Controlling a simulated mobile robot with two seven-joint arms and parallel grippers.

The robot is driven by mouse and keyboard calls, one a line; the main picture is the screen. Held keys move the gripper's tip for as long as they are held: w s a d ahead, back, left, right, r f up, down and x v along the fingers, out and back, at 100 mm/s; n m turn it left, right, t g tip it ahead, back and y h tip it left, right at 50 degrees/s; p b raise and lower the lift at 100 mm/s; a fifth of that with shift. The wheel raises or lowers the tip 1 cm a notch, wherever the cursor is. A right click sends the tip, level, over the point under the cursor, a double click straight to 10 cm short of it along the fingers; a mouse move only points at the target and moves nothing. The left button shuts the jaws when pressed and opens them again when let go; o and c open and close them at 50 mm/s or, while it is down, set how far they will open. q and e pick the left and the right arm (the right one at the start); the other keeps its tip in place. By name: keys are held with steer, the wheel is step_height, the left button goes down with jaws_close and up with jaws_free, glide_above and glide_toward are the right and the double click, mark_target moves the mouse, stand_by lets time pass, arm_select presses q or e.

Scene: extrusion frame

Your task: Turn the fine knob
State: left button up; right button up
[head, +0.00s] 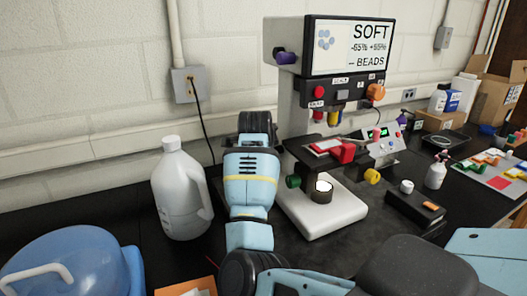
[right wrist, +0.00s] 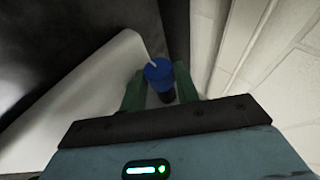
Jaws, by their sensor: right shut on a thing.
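A blue knob (right wrist: 158,70) with a pale pointer line shows in the right wrist view; it looks like the fine knob. My right gripper (right wrist: 159,88) is shut on it, one green finger on each side. In the head view my right wrist stands at the left of the microscope-like machine (head: 292,100), and it hides the fingers and the blue knob. The machine's screen (head: 352,46) reads "SOFT", "-65% +65%" and "-- BEADS". My left gripper is not in view.
A white jug (head: 181,190) stands close left of my right wrist. A blue container (head: 65,262) is at the lower left. The machine's white base (head: 330,215) is to the right, with a small black box (head: 415,208) beyond it. A wall with an outlet (head: 188,85) is behind.

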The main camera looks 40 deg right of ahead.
steer(key=shift+s+f+m+t+h, duration=0.15)
steer(key=shift+m+t+h, duration=0.15)
steer(key=shift+t, duration=0.8)
steer(key=o, duration=1)
steer(key=shift+c, duration=0.2)
